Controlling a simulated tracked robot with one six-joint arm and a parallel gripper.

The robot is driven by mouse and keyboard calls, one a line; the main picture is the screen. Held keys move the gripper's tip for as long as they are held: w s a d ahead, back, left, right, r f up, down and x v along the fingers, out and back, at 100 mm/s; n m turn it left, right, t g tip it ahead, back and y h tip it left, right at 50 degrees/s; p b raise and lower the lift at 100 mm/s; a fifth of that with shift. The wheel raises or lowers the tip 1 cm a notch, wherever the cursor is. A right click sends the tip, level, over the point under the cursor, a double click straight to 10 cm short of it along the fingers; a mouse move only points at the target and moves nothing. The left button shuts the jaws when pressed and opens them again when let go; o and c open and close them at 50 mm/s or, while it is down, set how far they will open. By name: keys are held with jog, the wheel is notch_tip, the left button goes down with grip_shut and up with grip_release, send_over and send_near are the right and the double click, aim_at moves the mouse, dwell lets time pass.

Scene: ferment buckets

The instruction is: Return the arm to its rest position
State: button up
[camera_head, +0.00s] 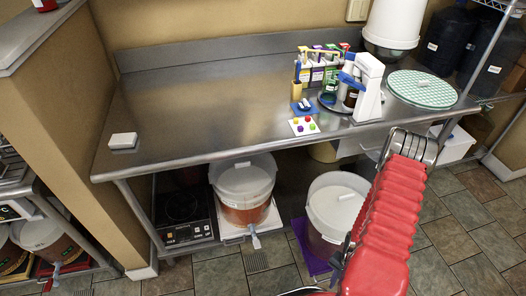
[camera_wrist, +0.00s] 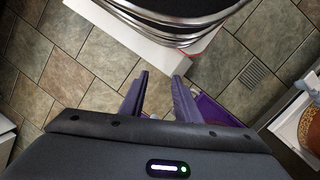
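My gripper (camera_wrist: 161,80) shows in the wrist view with its two dark fingers apart. Only floor tiles show between the fingertips, so it is open and empty. It points down toward the tiled floor, with a purple mat (camera_wrist: 218,112) beyond the right finger. In the head view my red arm reaches up from the lower right, in front of the floor and the right end of the steel table. I cannot make out the gripper's fingers there.
A steel table (camera_head: 200,110) holds bottles, boxes and a green-white round mat (camera_head: 422,89). Below it stand a bucket of amber liquid (camera_head: 244,190), an induction cooker (camera_head: 183,212) and a white-lidded bucket (camera_head: 336,205) close to my arm. Tiled floor (camera_head: 450,240) is open at lower right.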

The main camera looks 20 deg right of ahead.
jog(key=w+a+r+n, duration=0.2)
jog(key=w+r, duration=0.1)
jog(key=r, duration=0.8)
jog(key=w+a+r+n+h, duration=0.1)
jog(key=w+a+r+n, duration=0.15)
jog(key=r, duration=0.85)
jog(key=w+a+r+n, duration=0.1)
jog(key=w+r+n, duration=0.15)
jog(key=r, duration=0.85)
jog(key=a+r+n+t, duration=0.2)
jog(key=a+r, duration=0.4)
jog(key=r, duration=0.3)
jog(key=s+a+r+n+t, duration=0.1)
jog(key=a+r+n+t, duration=0.1)
jog(key=a+r, duration=0.4)
jog(key=a+r+n+t, duration=0.1)
jog(key=a+r+t, duration=0.3)
jog(key=r, duration=0.9)
jog(key=shift+s+a+n+h, duration=0.35)
jog(key=shift+a+n+h, duration=0.05)
jog(key=shift+a, duration=0.55)
jog(key=shift+d, duration=0.15)
